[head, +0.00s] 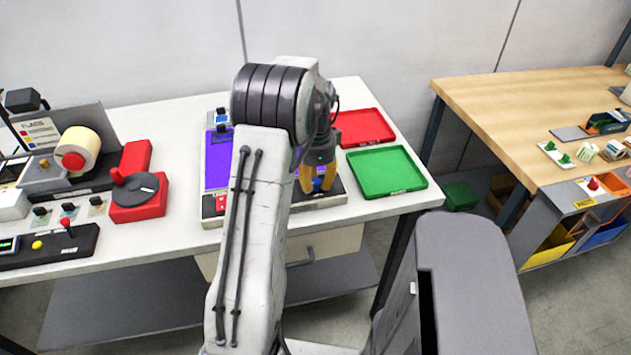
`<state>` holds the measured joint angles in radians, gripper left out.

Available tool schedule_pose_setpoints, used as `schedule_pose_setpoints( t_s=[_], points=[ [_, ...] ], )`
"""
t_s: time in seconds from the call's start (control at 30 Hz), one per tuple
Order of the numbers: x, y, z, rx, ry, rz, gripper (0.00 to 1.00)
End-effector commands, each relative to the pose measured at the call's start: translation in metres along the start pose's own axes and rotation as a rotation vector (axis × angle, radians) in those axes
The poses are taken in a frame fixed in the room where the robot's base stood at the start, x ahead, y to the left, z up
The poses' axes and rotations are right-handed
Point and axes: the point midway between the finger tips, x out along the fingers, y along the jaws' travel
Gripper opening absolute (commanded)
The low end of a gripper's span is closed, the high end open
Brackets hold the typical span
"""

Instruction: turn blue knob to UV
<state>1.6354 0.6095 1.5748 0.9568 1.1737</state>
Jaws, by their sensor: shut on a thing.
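The blue knob (318,184) shows as a small blue patch between the yellow fingertips of my gripper (318,181). My gripper points down at the right end of a flat panel device (338,198) on the white table. It is shut on the blue knob. Most of the knob, its pointer and any UV marking are hidden by the fingers or too small to read. My arm covers the middle of the panel. A purple plate (217,160) shows on the panel's left part.
A red tray (362,127) and a green tray (386,172) lie to the right of the panel. A label rewinder with a red-cored roll (78,150) and a red unit with a dark disc (140,190) stand at left. A wooden bench (530,110) is at right.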

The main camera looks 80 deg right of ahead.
Motion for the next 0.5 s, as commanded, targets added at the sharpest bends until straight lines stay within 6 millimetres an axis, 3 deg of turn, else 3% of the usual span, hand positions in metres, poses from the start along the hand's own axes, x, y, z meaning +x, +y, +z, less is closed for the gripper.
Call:
schedule_pose_setpoints(
  t_s=[0.5],
  points=[
    [0.0012, 0.0003, -0.0018, 0.032, 0.000, -0.001, 0.00]
  ],
)
